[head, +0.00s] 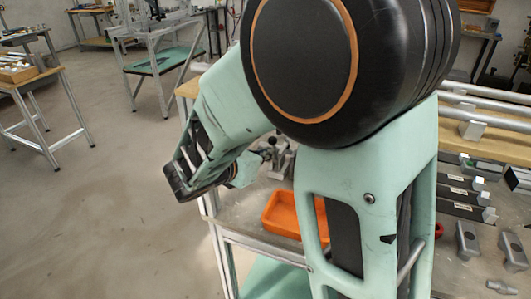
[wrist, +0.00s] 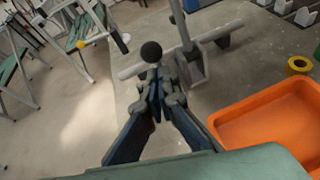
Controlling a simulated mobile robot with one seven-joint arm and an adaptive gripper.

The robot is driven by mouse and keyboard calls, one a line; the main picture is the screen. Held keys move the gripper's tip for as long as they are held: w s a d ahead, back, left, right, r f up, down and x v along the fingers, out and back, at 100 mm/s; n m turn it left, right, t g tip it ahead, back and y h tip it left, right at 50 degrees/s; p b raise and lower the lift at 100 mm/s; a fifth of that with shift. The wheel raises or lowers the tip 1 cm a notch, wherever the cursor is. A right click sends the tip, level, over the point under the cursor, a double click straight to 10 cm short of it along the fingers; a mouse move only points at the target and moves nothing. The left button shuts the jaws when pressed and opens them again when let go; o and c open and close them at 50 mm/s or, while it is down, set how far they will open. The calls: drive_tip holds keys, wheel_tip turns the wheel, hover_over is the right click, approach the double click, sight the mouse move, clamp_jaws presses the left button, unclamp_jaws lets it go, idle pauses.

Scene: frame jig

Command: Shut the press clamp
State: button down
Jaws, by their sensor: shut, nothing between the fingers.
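The press clamp (wrist: 190,65) is grey metal and stands on the bench just past my gripper in the wrist view. An upright grey arm and a long light bar show on it, and a round black knob (wrist: 151,52) is in front of the bar. My gripper (wrist: 156,88) is shut and empty, its fingertips just below the knob in the picture. I cannot tell whether they touch it. In the head view the clamp (head: 280,158) is small and partly hidden behind my arm, so its lever position is unclear there.
An orange tray (wrist: 265,125) lies to the right of my gripper, close to the clamp. A yellow ring (wrist: 298,65) lies beyond it. Grey blocks and dark bars (head: 460,195) lie on the bench at right. Open floor lies to the left.

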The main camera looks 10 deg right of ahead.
sight(271, 139)
drive_tip(key=r+p, duration=0.1)
drive_tip(key=p, duration=0.1)
drive_tip(key=w+d+g+p, duration=0.1)
drive_tip(key=p, duration=0.1)
drive_tip(key=shift+w+r+y, duration=0.25)
drive_tip(key=shift+r+y, duration=0.15)
drive_tip(key=shift+w+d+r, duration=0.1)
drive_tip(key=shift+w+d, duration=0.4)
drive_tip(key=shift+w, duration=0.15)
drive_tip(key=shift+a+r, duration=0.1)
drive_tip(key=shift+r, duration=0.05)
